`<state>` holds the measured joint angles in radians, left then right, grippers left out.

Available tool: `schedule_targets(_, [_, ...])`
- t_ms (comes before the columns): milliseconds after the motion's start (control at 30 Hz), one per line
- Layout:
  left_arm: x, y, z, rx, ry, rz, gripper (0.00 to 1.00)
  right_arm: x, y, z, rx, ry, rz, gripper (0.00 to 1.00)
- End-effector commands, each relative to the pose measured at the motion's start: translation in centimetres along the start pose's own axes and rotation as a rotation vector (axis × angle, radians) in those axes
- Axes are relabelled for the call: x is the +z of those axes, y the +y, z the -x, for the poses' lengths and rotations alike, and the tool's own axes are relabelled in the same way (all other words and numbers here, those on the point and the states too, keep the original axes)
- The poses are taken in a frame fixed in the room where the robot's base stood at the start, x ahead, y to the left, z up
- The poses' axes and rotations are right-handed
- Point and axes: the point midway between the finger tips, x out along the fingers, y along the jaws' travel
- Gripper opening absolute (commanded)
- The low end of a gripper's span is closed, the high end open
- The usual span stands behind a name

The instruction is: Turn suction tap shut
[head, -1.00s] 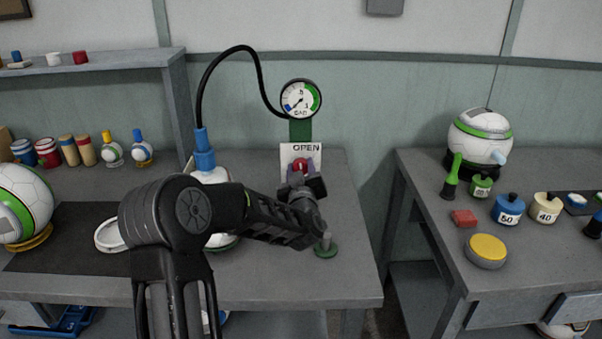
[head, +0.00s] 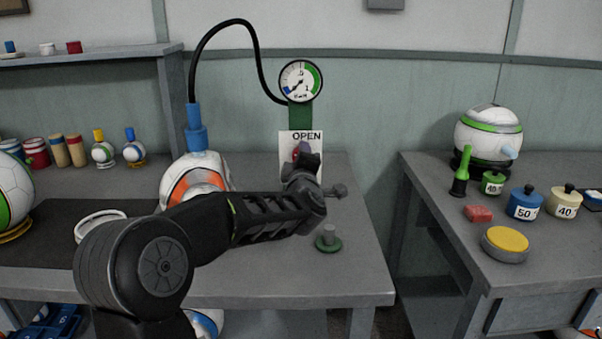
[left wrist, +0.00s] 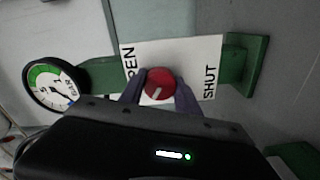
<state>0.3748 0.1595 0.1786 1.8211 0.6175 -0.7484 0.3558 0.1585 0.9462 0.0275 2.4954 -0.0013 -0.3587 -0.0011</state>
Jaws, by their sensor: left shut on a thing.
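The suction tap is a red round knob (left wrist: 160,84) with a short white mark, on a white plate (left wrist: 201,60) lettered OPEN and SHUT. In the left wrist view the knob sits between the purple fingertips of my left gripper (left wrist: 160,92), which is shut on it. The white mark points down and slightly left in that view, toward neither word squarely. In the head view my left gripper (head: 302,158) covers most of the knob and the SHUT lettering; OPEN shows on the plate (head: 286,142). My right gripper is not in view.
A round gauge (head: 300,82) stands above the plate on a green post. A black hose (head: 250,35) runs from it to a blue fitting (head: 196,128) on a white and orange ball (head: 196,178).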

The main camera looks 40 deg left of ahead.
Motion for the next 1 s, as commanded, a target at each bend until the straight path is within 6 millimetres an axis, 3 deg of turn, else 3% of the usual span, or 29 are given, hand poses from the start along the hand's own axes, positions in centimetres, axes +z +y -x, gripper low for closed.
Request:
schedule_targets(33, [0.2, -0.6, 0.0, 0.002, 0.000, 0.043, 0.00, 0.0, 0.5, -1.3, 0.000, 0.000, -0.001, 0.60])
schedule_targets(400, [0.1, -0.4, 0.0, 0.002, 0.000, 0.380, 0.00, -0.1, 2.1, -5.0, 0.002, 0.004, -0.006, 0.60])
schedule_targets(700, [0.1, -0.2, 0.0, -0.001, -0.001, 0.556, 0.00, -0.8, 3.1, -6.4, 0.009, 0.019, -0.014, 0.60])
schedule_targets(1000, [0.0, -0.1, 0.0, -0.002, 0.001, 0.609, 0.00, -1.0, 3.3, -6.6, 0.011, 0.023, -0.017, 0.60])
